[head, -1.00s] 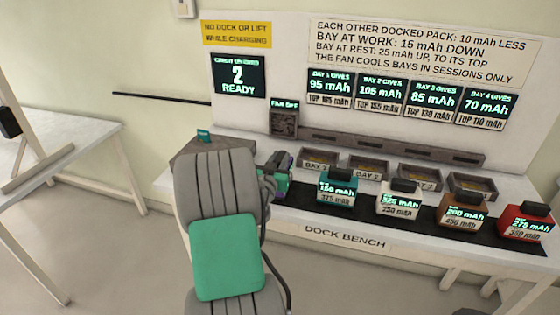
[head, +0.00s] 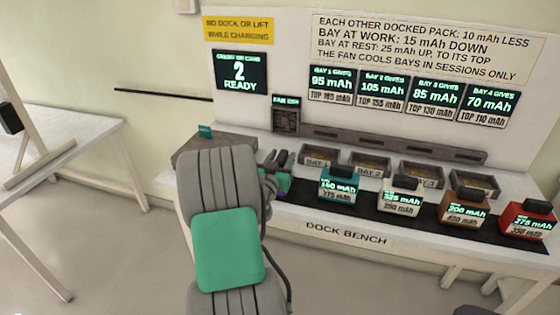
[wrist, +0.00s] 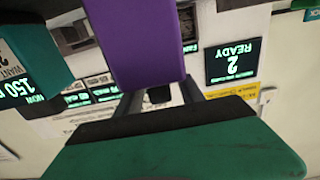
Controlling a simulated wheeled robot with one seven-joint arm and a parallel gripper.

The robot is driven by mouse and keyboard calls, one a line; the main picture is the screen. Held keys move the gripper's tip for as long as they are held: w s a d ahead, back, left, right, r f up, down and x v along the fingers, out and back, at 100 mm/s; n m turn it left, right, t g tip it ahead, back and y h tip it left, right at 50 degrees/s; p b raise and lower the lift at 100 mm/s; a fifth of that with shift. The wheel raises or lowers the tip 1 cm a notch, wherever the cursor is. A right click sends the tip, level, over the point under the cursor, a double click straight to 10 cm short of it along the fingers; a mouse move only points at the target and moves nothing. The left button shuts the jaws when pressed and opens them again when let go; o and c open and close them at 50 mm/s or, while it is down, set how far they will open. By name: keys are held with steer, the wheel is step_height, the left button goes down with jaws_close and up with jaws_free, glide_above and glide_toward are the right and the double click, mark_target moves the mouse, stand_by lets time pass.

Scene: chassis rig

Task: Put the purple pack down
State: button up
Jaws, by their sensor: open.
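The purple pack (wrist: 142,45) fills the upper middle of the wrist view, close in front of my gripper (wrist: 160,95). The gripper's fingers stand apart, with a small dark part, perhaps the pack's handle, between them; I cannot tell whether they touch it. In the head view my gripper (head: 277,160) is at the left end of the dock bench, partly behind my arm. Only a sliver of the purple pack (head: 279,195) shows there, low beside the gripper. What the pack rests on is hidden.
On the black strip of the dock bench (head: 345,233) stand a teal pack (head: 338,185), a white pack (head: 401,196), a brown pack (head: 464,208) and a red pack (head: 528,220). Open bays, including bay 2 (head: 369,165), lie behind them. A fan box (head: 286,117) reads off.

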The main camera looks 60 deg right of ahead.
steer(key=shift+a, duration=0.25)
steer(key=s+a+b, duration=0.2)
steer(key=a+b, duration=0.2)
steer(key=a, duration=0.7)
steer(key=w+a+f+n+t+y, duration=0.1)
steer(key=w+a+f+n+y, duration=0.35)
steer(key=a, duration=0.55)
steer(key=w+a+f+n+t+y, duration=0.1)
steer(key=w+a+f+y, duration=0.4)
steer(key=w+a, duration=0.4)
steer(key=s+a+n+y, duration=0.2)
steer(key=a+n, duration=0.1)
steer(key=a, duration=0.5)
steer(key=s+a+r+n+g+y, duration=0.1)
steer(key=s+a+n+y, duration=0.1)
steer(key=a, duration=0.7)
steer(key=s+a+n+g+y, duration=0.1)
steer(key=a+n+y, duration=0.3)
steer(key=a, duration=0.5)
steer(key=shift+s+a+r+n, duration=0.2)
steer(key=shift+s+r+n, duration=0.2)
steer(key=shift+s+n, duration=0.55)
steer(key=r+p, duration=0.2)
steer(key=r, duration=0.1)
steer(key=r+p, duration=0.1)
steer(key=p, duration=0.1)
steer(key=shift+w+r, duration=0.35)
